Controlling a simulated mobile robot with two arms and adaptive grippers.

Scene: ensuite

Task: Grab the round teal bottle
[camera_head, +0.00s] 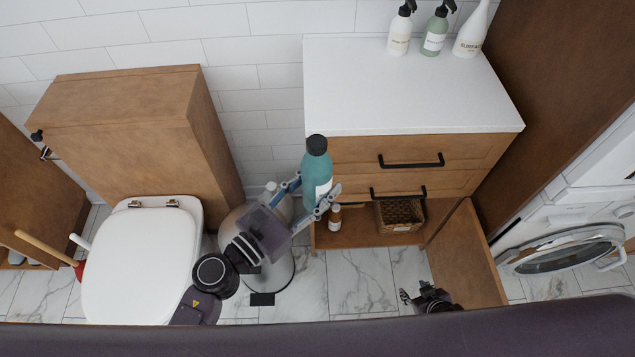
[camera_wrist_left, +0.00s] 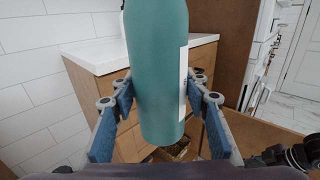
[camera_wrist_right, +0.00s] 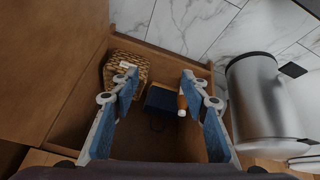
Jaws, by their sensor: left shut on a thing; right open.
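The round teal bottle (camera_head: 316,166) has a black cap and a white label. It is upright in front of the drawer cabinet, and its lower part is between the fingers of my left gripper (camera_head: 312,193). In the left wrist view the teal bottle (camera_wrist_left: 158,70) fills the space between the fingers, with its top cut off by the frame. My left gripper is shut on it. My right gripper (camera_head: 404,296) is low by the open cabinet door. In the right wrist view its fingers (camera_wrist_right: 160,78) are apart with nothing between them, facing the cabinet's lower compartment.
The white countertop (camera_head: 400,95) carries several bottles at the back. The lower compartment holds a wicker basket (camera_head: 400,213) and a small brown bottle (camera_head: 335,217); a dark blue box (camera_wrist_right: 161,99) shows there too. A toilet (camera_head: 140,265) and metal bin (camera_wrist_right: 265,105) stand nearby.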

